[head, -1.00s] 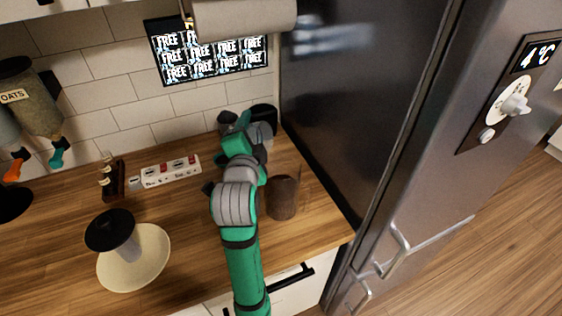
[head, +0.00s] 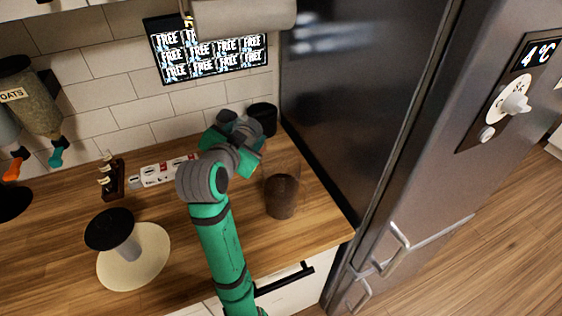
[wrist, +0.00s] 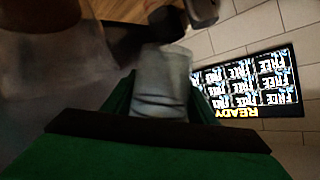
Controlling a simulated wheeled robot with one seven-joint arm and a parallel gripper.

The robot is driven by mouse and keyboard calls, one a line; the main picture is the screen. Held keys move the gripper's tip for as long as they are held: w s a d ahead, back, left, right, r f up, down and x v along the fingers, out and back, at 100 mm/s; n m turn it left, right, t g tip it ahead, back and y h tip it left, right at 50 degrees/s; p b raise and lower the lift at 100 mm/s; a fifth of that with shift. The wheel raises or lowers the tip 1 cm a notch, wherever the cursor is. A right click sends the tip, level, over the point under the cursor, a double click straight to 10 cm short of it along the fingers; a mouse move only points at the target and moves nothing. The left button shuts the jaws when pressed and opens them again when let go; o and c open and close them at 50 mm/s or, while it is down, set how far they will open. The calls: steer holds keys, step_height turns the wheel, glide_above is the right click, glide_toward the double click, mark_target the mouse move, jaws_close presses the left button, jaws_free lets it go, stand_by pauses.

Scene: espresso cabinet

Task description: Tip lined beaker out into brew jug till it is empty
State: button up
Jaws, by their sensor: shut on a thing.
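The brew jug (head: 281,199) is a clear vessel with dark brown contents low in it, standing on the counter right of my gripper. In the wrist view a blurred clear vessel at the left (wrist: 45,85), brown at the top, looks like the same jug. My gripper (head: 256,146) is at the jug's upper left in the head view. In the wrist view my gripper (wrist: 160,105) is shut on the lined beaker (wrist: 162,80), a cloudy grey vessel with dark lines. My arm hides the beaker in the head view. I cannot tell its tilt or contents.
The steel fridge (head: 365,100) rises close at the right. A black container (head: 263,118) stands behind my gripper. A power strip (head: 165,171), a small wooden rack (head: 112,180) and a black-topped stand (head: 125,235) are left.

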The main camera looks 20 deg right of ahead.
step_height(320, 180, down, 6)
steer(key=w+a+n+g+h, duration=0.1)
steer(key=n, duration=0.2)
steer(key=shift+w+a+g+h, duration=0.15)
steer(key=shift+w+g+h, duration=0.15)
steer(key=shift+g, duration=0.1)
stand_by(0.4)
steer(key=shift+a+f, duration=0.1)
steer(key=shift+a, duration=0.05)
